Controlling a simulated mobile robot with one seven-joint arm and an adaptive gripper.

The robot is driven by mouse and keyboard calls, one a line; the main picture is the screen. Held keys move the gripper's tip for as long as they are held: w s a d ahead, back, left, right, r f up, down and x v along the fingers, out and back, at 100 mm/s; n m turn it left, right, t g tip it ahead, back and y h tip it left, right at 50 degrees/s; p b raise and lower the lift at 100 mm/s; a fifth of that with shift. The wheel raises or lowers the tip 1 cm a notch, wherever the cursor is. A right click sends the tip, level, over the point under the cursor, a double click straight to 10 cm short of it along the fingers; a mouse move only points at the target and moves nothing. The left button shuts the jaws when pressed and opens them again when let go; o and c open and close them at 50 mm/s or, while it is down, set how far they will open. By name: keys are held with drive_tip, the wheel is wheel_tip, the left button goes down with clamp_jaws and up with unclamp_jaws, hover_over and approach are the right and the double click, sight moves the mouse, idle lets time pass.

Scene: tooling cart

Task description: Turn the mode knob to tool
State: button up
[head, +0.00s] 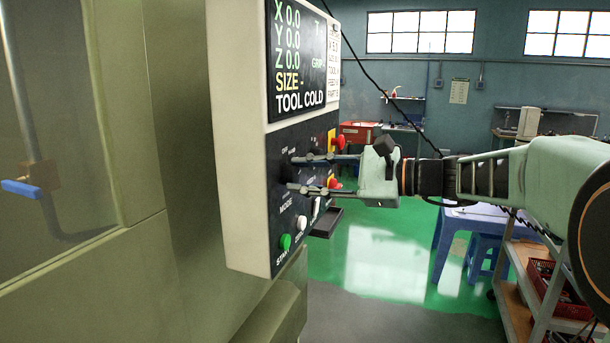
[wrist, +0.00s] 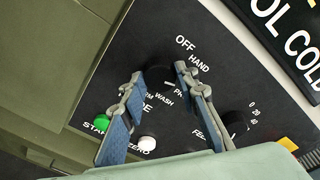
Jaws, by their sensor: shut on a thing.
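The mode knob (wrist: 155,76) is black and round on the dark control panel (wrist: 85,75), with the labels OFF, HAND, WASH and one starting PR around it. A tool label is not readable; some lettering is hidden by the fingers. A short white mark shows at the knob's lower right, towards the PR label. My gripper (wrist: 158,82) is shut on the knob, one finger on each side. In the head view my gripper (head: 295,174) reaches the panel from the right, its fingers one above the other, and largely hides the knob.
Below the knob are a green start button (wrist: 102,122) and a white zero button (wrist: 147,144). A black feed knob (wrist: 235,122) lies to the right. The screen (head: 300,55) reads TOOL COLD. A red button (head: 339,142) stands near the panel's right edge.

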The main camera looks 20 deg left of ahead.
drive_tip(key=o, duration=1.1)
drive_tip(key=shift+o, duration=0.2)
drive_tip(key=shift+d, duration=0.1)
drive_tip(key=s+d+r, duration=0.1)
drive_tip(key=d, duration=1)
drive_tip(key=shift+s+d+r, duration=0.15)
drive_tip(key=shift+d, duration=0.2)
